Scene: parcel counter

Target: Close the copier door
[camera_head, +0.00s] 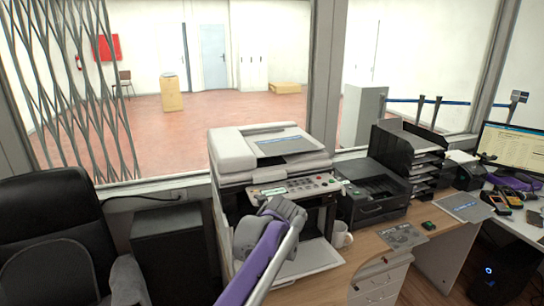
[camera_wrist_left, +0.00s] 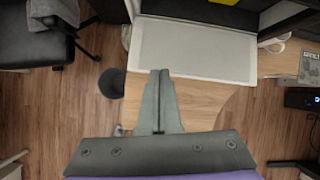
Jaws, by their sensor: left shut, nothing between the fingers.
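The white and grey copier (camera_head: 270,150) stands below the window, with its control panel facing me. Its front door (camera_head: 312,258) is a pale panel folded down and out at the front, so the dark inside shows. In the left wrist view the door (camera_wrist_left: 195,48) is a white rectangle across the upper middle. In the head view my left arm covers part of the copier front, and the fingertips are hidden. My right gripper is not in view.
A wooden desk (camera_head: 385,250) stands right of the copier, with a black printer (camera_head: 372,192) and a white mug (camera_head: 340,236) close by. A black office chair (camera_head: 50,235) is at the left.

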